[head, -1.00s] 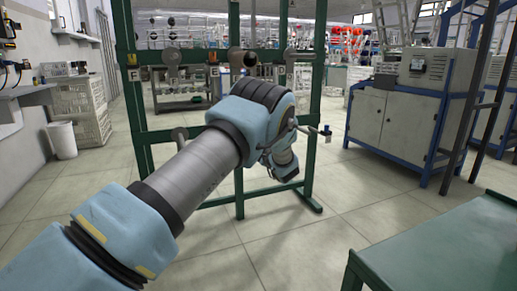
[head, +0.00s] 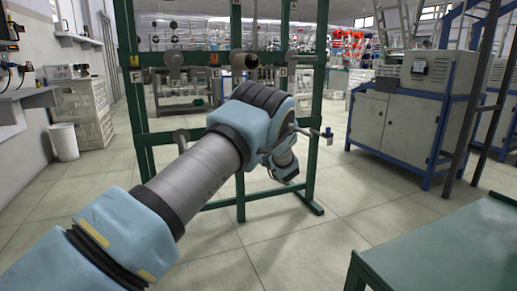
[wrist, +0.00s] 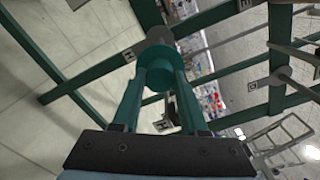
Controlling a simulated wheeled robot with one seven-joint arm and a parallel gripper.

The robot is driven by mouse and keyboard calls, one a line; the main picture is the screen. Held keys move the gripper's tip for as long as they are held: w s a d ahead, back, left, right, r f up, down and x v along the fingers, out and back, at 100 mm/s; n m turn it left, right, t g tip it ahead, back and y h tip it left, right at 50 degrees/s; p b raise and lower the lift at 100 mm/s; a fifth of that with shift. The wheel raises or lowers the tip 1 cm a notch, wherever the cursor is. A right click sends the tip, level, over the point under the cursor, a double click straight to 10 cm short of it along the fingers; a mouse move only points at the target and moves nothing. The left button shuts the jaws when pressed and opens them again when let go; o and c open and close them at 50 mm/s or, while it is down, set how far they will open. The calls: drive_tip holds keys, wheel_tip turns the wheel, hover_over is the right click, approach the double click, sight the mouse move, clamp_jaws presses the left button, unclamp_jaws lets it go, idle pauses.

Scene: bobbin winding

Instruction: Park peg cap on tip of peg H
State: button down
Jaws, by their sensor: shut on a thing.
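In the wrist view my gripper (wrist: 159,82) has its two teal fingers closed on the peg cap (wrist: 160,60), a round teal piece. A grey cylindrical part (wrist: 158,37) shows just beyond it. I cannot tell whether that part belongs to the cap or to a peg, or whether they touch. In the head view the green peg stand (head: 320,100) rises behind my arm, with several pegs and lettered labels. I cannot surely pick out peg H.
A green table (head: 440,250) is at the front right. A grey cabinet machine (head: 400,115) stands beyond it, and crates (head: 82,105) and a white bin (head: 63,141) at left. Open floor lies between.

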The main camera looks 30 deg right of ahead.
drive_tip(key=shift+c, duration=1.8)
unclamp_jaws()
